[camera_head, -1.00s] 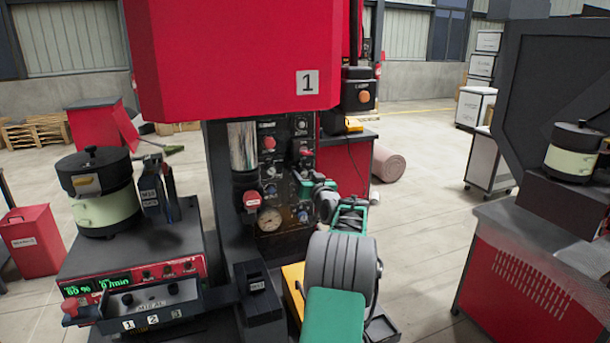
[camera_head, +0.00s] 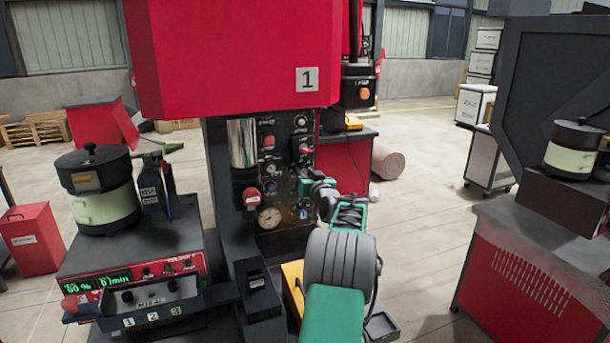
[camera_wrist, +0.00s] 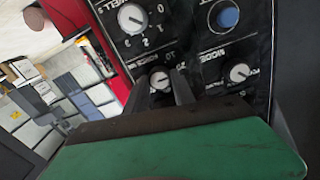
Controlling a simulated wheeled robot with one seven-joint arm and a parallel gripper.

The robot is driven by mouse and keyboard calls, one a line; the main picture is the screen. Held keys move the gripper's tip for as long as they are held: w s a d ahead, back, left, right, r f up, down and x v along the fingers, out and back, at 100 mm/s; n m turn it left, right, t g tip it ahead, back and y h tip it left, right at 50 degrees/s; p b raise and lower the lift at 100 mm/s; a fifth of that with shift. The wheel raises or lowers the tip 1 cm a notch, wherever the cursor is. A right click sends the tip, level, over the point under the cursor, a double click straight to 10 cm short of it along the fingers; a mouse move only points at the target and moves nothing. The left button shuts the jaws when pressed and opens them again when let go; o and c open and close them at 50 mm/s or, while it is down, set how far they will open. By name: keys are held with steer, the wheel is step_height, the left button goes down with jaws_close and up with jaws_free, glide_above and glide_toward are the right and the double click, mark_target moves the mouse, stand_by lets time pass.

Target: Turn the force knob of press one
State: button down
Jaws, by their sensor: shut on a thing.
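Press one (camera_head: 240,60) is the red machine marked 1, with a black control panel (camera_head: 272,183) of knobs, buttons and a gauge below its head. My gripper (camera_head: 304,189) is at the right part of this panel. In the wrist view my gripper (camera_wrist: 159,90) has its two dark fingers on either side of a small knob with a pale face (camera_wrist: 160,79), and is shut on it.
In the wrist view a larger dial (camera_wrist: 132,18) with numbers sits above the held knob. A blue button (camera_wrist: 228,18) and a mode knob (camera_wrist: 239,73) are to the right. A pressure gauge (camera_head: 270,217) is at lower left of my gripper. Open floor lies right of the press.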

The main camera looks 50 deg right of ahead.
steer(key=m+b, duration=0.3)
steer(key=m, duration=0.1)
steer(key=shift+f, duration=0.15)
steer(key=m+b, duration=0.1)
steer(key=m, duration=0.3)
steer(key=shift+s+d+m, duration=0.1)
steer(key=shift+m, duration=0.2)
stand_by(0.4)
steer(key=c, duration=1.1)
jaws_free()
steer(key=shift+o, duration=0.2)
